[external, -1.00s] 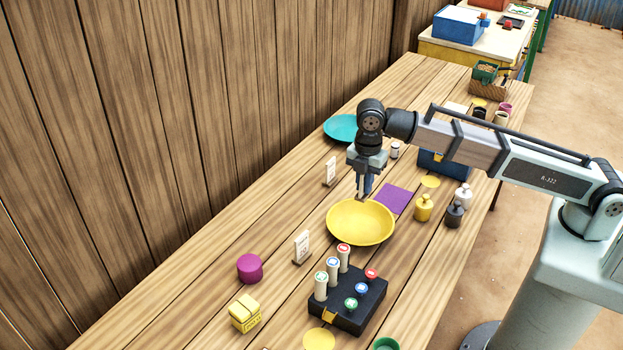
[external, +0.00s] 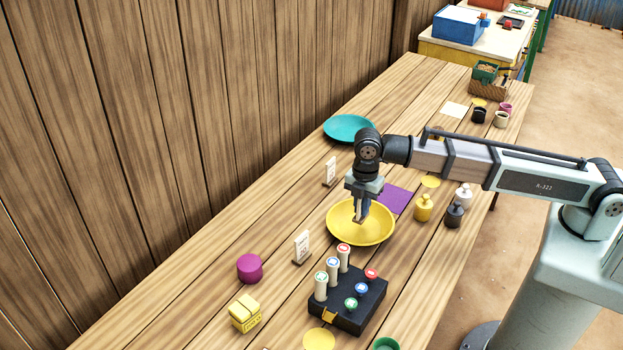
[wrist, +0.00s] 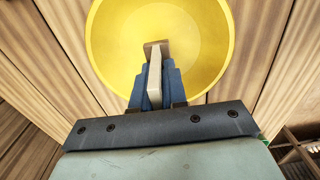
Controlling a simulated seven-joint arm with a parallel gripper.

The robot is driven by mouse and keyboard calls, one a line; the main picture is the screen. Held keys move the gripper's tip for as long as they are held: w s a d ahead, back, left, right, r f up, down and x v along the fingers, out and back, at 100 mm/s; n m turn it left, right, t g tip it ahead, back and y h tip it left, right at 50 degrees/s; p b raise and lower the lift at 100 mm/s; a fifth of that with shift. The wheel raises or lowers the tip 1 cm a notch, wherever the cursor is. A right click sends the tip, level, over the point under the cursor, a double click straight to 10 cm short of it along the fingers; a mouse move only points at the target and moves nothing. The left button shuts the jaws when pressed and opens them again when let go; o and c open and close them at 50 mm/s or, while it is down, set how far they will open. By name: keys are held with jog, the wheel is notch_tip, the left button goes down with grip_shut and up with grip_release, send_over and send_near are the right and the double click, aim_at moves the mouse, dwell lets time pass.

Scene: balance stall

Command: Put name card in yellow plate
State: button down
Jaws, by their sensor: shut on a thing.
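The yellow plate (external: 345,234) lies on the wooden table, and its round bowl fills the top of the wrist view (wrist: 205,70). My gripper (external: 360,214) points down over the plate, with its fingertips inside the rim outline. In the wrist view its blue fingers are shut on a narrow cream piece with a brown end, which looks like the name card (wrist: 155,88) seen edge-on. In the external view only a small brownish part of it shows at the fingertips. Whether it touches the plate I cannot tell.
Two white standing cards (external: 301,246) (external: 330,171) stand left of the plate. A black box with stamps (external: 345,312) is in front. A teal plate (external: 347,127) is behind.

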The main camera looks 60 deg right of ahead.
jog(key=shift+f, duration=1.4)
jog(key=c, duration=1.1)
grip_release()
jog(key=shift+r, duration=3.5)
